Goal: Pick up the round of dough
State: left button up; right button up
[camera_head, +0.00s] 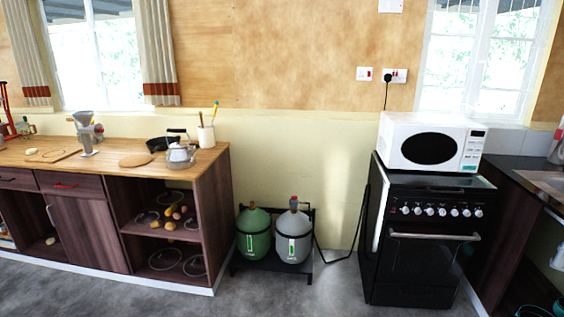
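A small pale round piece (31,151), which looks like the round of dough, lies on the wooden countertop (108,170) at the far left. It is small in this view, so I cannot be sure of it. A flat tan disc (135,160) lies further right on the same counter; I cannot tell whether it is a board or dough. Neither of my grippers is in view.
A grey grinder (87,134), a kettle (180,154), a dark pan (163,143) and a utensil pot (206,136) stand on the counter. Two gas cylinders (293,237) stand right of the cabinet, then a stove (425,240) with a microwave (432,142). Grey floor in front is clear.

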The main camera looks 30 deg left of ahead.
aim_at(31, 152)
jog(key=u, duration=1.1)
jog(key=i, duration=1.25)
jog(key=u, duration=1.45)
jog(key=i, duration=3)
jog(key=u, duration=0.05)
